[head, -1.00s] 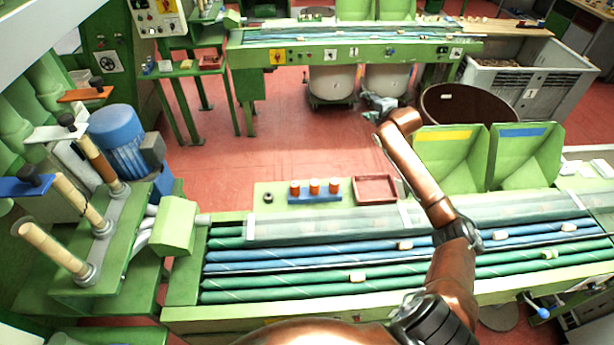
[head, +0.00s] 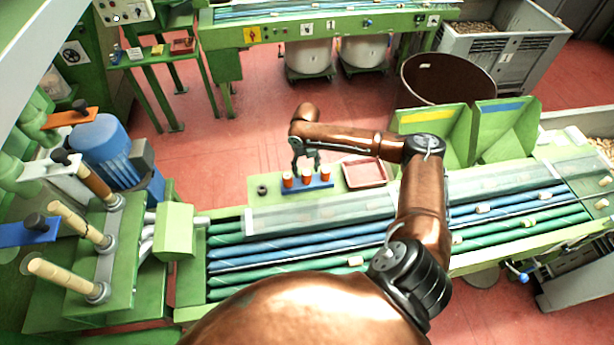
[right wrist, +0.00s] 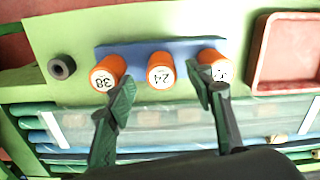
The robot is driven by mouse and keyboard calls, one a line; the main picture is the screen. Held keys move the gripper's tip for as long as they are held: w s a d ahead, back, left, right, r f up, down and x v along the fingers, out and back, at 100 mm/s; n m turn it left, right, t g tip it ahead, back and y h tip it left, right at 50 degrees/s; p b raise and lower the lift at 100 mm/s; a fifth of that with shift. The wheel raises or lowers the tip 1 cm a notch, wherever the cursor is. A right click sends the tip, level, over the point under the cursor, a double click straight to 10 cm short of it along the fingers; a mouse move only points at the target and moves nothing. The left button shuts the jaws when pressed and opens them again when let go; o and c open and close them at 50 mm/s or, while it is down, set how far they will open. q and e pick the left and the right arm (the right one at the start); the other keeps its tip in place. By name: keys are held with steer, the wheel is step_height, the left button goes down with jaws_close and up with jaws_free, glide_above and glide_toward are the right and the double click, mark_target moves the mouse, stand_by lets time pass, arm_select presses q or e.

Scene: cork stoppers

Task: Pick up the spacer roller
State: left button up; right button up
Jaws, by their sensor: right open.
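A small dark ring-shaped roller (head: 262,189) with a hole lies on the green ledge; it appears to be the spacer roller. In the right wrist view the dark roller (right wrist: 62,67) is at the upper left, outside the fingers. To its right, a blue holder (head: 309,187) carries three orange cylinders (head: 326,175) with white numbered tops, two reading 38 and 24. My right gripper (head: 306,160) is open over the holder. In the right wrist view its fingers (right wrist: 160,82) are spread around the middle cylinder's position, overlapping the outer two. My left gripper is not in view.
A red tray (head: 366,173) sits right of the holder. A clear cover (head: 330,213) and long blue and green rollers run along the near side. Two green bins (head: 504,130) stand at the right. The ledge around the dark roller is clear.

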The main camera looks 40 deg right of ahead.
mark_target(307, 172)
step_height(307, 172, down, 5)
steer(key=shift+r+p, duration=0.2)
steer(key=shift+p, duration=0.2)
steer(key=shift+s, duration=0.1)
steer(key=shift+c, duration=1)
steer(key=shift+d, duration=0.1)
steer(key=c, duration=1.1)
